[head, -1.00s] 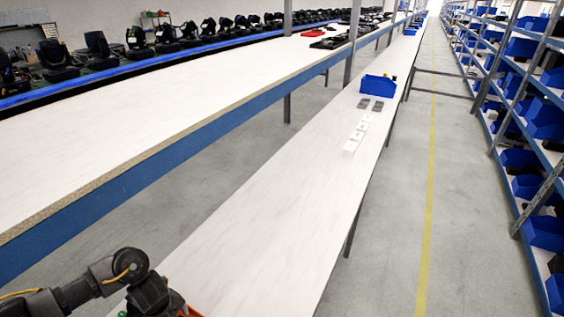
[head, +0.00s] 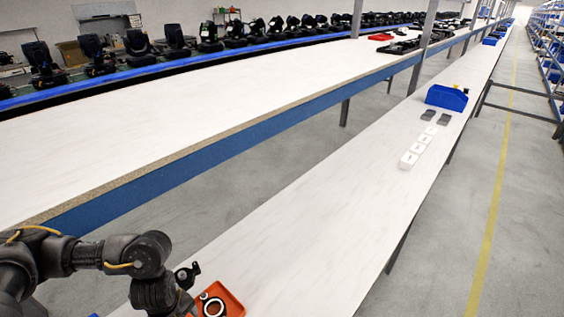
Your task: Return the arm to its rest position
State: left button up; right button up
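My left arm (head: 140,255) comes in from the lower left in the head view, bent at a dark joint, with its wrist pointing down. The wrist reaches the bottom edge beside an orange bin (head: 232,302) on the near end of the narrow white bench (head: 300,255). The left gripper itself is cut off below the frame. A small black part (head: 187,275) shows beside the wrist. My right arm and gripper are not in view.
White blocks (head: 418,150), grey pieces (head: 435,116) and a blue bin (head: 447,97) stand farther along the narrow bench. A wide bench (head: 230,100) runs on the left, with black stage lights behind it. The aisle floor (head: 470,220) on the right is clear.

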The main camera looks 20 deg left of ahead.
pick_arm(q)
jog(key=w+d+f+n+b, duration=0.2)
jog(key=w+d+n+b, duration=0.2)
jog(key=d+n, duration=0.2)
jog(key=shift+w+d+f+n, duration=0.15)
jog(key=shift+d+f+n, duration=0.2)
jog(key=shift+d, duration=0.45)
jog(key=shift+r, duration=0.15)
